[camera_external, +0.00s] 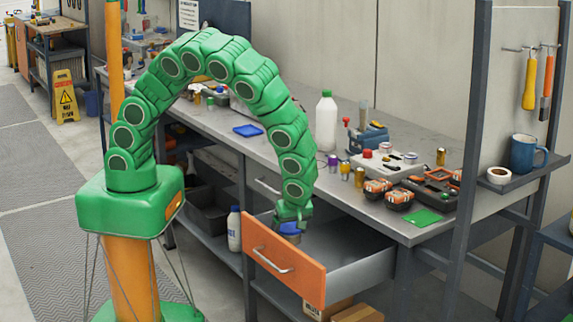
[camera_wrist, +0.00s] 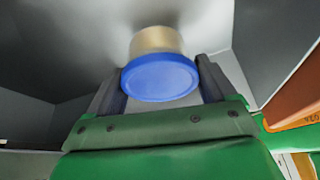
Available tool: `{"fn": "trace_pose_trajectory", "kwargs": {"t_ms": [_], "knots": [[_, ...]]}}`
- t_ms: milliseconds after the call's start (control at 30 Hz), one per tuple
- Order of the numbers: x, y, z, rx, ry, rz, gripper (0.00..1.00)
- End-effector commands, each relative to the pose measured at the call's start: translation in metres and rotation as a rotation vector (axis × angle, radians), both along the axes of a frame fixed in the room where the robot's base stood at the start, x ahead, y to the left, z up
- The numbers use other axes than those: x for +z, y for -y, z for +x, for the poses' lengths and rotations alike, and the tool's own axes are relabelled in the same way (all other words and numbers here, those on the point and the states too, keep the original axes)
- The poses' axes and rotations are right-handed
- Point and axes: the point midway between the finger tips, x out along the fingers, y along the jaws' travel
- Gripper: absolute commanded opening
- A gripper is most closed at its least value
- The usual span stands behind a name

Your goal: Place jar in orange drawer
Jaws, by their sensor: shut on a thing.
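The jar has a blue lid and a beige body; in the wrist view the jar (camera_wrist: 158,78) sits between the two dark fingers. In the external view the blue lid of the jar (camera_external: 290,228) shows just below my gripper (camera_external: 292,215). My gripper, seen in the wrist view (camera_wrist: 160,90), is shut on the jar. The orange drawer (camera_external: 285,262) is pulled open under the bench, its grey inside showing. The jar is at the drawer's left part, inside or just above it; I cannot tell whether it touches the drawer floor.
The workbench top (camera_external: 300,110) above holds a white bottle (camera_external: 325,122), several small cans and tools, and a green pad (camera_external: 421,217). A white bottle (camera_external: 234,229) stands on the lower shelf left of the drawer. The right part of the drawer looks empty.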

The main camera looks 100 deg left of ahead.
Motion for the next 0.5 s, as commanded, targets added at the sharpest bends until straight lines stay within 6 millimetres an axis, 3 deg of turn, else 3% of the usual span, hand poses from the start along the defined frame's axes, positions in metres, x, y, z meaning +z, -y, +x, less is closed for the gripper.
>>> {"fn": "trace_pose_trajectory", "kwargs": {"t_ms": [200, 500], "knots": [[-0.023, 0.0, -0.001, 0.0, -0.003, 0.001, 0.4], [-0.026, 0.0, 0.0, 0.0, -0.001, 0.0, 0.4]]}}
